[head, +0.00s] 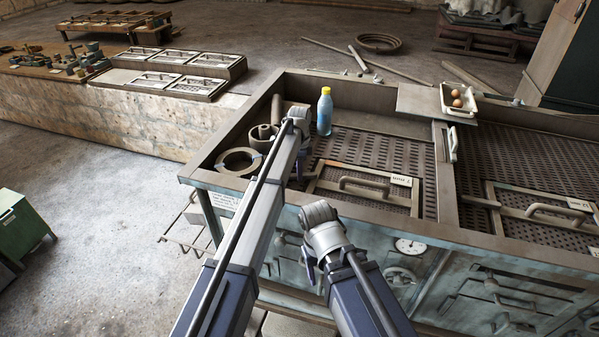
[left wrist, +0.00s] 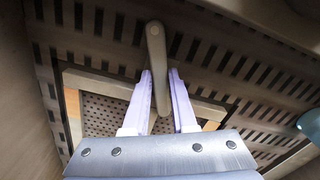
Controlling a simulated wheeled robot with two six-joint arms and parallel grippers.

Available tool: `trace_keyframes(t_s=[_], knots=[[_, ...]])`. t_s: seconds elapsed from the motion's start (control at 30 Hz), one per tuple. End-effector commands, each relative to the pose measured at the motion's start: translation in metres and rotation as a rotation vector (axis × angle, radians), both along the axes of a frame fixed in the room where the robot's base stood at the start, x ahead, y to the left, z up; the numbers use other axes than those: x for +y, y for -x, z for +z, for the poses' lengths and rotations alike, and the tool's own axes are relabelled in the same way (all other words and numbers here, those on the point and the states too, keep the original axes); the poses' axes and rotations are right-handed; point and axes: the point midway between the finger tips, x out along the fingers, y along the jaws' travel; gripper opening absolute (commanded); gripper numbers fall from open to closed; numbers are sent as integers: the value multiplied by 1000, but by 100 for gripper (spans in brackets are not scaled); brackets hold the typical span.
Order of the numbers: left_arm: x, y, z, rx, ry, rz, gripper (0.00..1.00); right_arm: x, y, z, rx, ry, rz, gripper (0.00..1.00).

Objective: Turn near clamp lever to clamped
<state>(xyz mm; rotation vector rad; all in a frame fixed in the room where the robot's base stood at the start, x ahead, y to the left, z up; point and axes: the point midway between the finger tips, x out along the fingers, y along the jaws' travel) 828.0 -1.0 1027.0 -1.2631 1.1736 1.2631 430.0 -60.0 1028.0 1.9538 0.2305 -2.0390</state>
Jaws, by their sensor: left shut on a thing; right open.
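In the left wrist view a grey bar with a rounded end, which I take to be the near clamp lever (left wrist: 155,45), stands between the pale fingers of my left gripper (left wrist: 160,74). The gripper is shut on it. Behind it are a slotted floor and a framed perforated panel (left wrist: 110,104). In the head view my left gripper (head: 299,180) is over the left bay, beside a framed hatch (head: 330,178); my arm hides the lever there. Whether the lever is clamped I cannot tell. My right gripper (head: 311,265) is open and empty before the bench front.
A blue bottle (head: 325,112) with a yellow cap, a ring (head: 239,161) and a pulley (head: 262,137) stand in the bench's left bay. A gauge (head: 410,246) sits on the front.

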Motion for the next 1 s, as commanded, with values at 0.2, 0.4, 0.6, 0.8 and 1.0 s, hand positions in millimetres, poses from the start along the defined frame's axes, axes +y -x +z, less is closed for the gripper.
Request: trace_keyframes(t_s=[0.2, 0.4, 0.6, 0.8, 1.0], knots=[[0, 0, 0, 0, 0, -167, 0, 0, 0, 0, 0, 0, 0, 57], [0, 0, 0, 0, 0, -279, 0, 0, 0, 0, 0, 0, 0, 57], [0, 0, 0, 0, 0, -344, 0, 0, 0, 0, 0, 0, 0, 57], [0, 0, 0, 0, 0, -372, 0, 0, 0, 0, 0, 0, 0, 57], [0, 0, 0, 0, 0, -377, 0, 0, 0, 0, 0, 0, 0, 57]])
